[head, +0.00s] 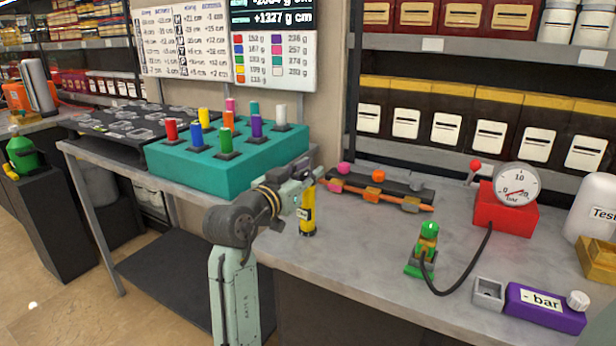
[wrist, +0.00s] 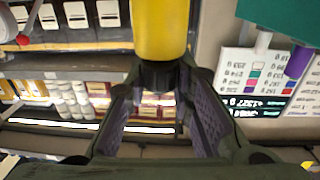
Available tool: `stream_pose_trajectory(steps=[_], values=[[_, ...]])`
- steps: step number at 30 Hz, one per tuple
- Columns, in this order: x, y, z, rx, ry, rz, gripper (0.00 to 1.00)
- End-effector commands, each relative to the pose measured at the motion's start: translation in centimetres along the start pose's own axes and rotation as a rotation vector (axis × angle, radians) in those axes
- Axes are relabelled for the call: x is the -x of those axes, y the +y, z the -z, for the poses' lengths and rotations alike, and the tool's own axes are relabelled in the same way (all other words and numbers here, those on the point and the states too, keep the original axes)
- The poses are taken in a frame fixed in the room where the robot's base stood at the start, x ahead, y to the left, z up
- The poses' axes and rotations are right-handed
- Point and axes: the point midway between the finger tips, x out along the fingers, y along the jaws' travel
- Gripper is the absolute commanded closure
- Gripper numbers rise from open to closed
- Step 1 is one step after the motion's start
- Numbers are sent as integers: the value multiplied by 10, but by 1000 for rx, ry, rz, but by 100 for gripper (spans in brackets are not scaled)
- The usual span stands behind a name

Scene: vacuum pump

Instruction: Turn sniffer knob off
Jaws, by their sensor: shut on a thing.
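A yellow cylinder (head: 308,222) with a black band and a small label is upright near the left front part of the grey bench. My gripper (head: 308,178) is at its top end. In the wrist view the yellow cylinder (wrist: 161,30) fills the top middle. Its dark end piece (wrist: 160,74) sits between my fingertips (wrist: 158,82), and the jaws are shut on it. I cannot tell whether the cylinder's base touches the bench. No written mark shows which knob is the sniffer's, and the knob's setting is hidden by the fingers.
Left of my gripper is a teal block (head: 190,178) with several coloured pegs. Behind right lies a dark rack (head: 365,187) with coloured knobs. Farther right are a green device (head: 428,240) with a hose, a red gauge box (head: 500,212) and a purple "bar" box (head: 545,308).

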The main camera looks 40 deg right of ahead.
Motion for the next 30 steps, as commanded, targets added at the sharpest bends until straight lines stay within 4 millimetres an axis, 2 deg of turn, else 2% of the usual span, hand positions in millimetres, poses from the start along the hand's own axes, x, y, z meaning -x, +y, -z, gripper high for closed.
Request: stream_pose_trajectory(steps=[12,30], values=[[0,1,-1,0,0,-213,100],[0,1,0,0,-1,-255,100]])
